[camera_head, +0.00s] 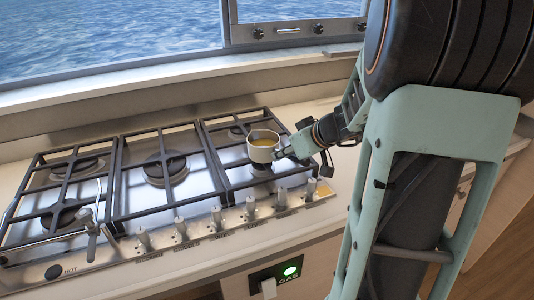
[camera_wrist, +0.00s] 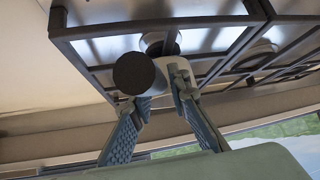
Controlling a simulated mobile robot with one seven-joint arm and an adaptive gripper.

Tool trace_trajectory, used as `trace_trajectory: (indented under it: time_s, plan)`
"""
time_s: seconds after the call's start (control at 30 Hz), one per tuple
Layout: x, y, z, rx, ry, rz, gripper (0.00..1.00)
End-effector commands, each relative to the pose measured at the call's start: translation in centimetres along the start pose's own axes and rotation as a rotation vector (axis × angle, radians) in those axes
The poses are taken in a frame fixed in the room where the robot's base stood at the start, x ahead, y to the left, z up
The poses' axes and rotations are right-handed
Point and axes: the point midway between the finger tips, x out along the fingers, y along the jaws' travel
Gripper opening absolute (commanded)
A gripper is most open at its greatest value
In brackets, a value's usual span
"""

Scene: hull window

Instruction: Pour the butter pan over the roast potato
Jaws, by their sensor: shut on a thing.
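The butter pan (camera_head: 263,153) is a small pale pan with yellow liquid butter inside. It appears upright at the right-hand section of the gas stove; I cannot tell whether it rests on the grate or is just above it. My gripper (camera_head: 286,152) reaches it from the right and is shut on its handle. In the wrist view the dark round end of the pan's handle (camera_wrist: 135,74) shows between the fingers of my gripper (camera_wrist: 155,94), with part of the pale pan behind. No roast potato is visible in either view.
The gas stove (camera_head: 131,208) has black grates (camera_head: 117,180) and a row of knobs along its front. A window (camera_head: 110,35) is behind. Pale counter is free right of the stove. A green-lit GAS switch (camera_head: 290,271) is below.

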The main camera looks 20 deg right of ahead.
Motion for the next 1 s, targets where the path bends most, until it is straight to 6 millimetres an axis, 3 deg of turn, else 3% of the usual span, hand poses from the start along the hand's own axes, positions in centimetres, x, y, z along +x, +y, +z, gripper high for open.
trace_trajectory:
  time_s: [1.0]
  plan:
    - [-0.67, 0.04, -0.78, 0.000, 0.003, 0.001, 0.00]
